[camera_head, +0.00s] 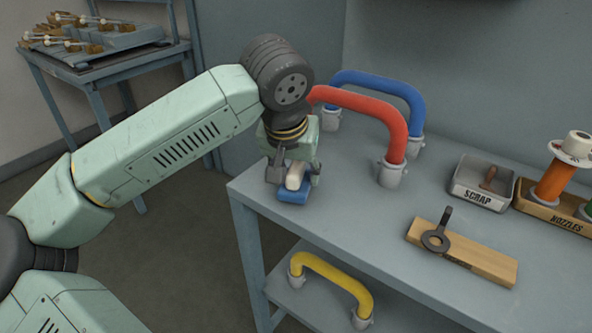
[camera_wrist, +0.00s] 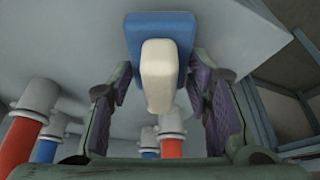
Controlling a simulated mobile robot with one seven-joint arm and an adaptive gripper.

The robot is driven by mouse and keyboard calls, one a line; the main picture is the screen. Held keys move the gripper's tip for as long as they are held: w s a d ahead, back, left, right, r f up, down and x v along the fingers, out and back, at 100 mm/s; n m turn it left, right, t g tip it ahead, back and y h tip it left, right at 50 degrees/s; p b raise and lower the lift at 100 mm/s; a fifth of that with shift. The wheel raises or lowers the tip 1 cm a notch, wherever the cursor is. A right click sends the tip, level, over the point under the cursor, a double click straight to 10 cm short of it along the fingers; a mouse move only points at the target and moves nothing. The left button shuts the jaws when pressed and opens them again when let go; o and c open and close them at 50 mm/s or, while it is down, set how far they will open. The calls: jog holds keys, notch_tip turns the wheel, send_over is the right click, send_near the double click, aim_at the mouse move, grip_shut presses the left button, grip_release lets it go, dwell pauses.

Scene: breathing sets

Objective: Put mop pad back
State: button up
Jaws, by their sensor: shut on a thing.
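The mop pad (camera_head: 294,195) is a blue block with a cream grip. My gripper (camera_head: 292,178) is shut on it at the near left corner of the grey table (camera_head: 340,225). In the wrist view, the blue pad (camera_wrist: 160,22) and its cream grip (camera_wrist: 158,72) show between the two purple-lined fingers. The pad is at or just above the tabletop; I cannot tell whether it touches.
Red (camera_head: 365,100) and blue (camera_head: 385,80) hoses arch behind my gripper. A SCRAP tray (camera_head: 462,190), a NOZZLES tray (camera_head: 555,215) and a wooden board (camera_head: 485,265) with a dark tool (camera_head: 435,238) stand right. A yellow hose (camera_head: 335,270) is on the lower shelf.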

jog(key=shift+f, duration=0.3)
jog(key=shift+f, duration=0.1)
jog(key=shift+f, duration=0.15)
jog(key=o, duration=1.4)
jog(key=shift+o, duration=0.2)
jog(key=shift+r, duration=0.2)
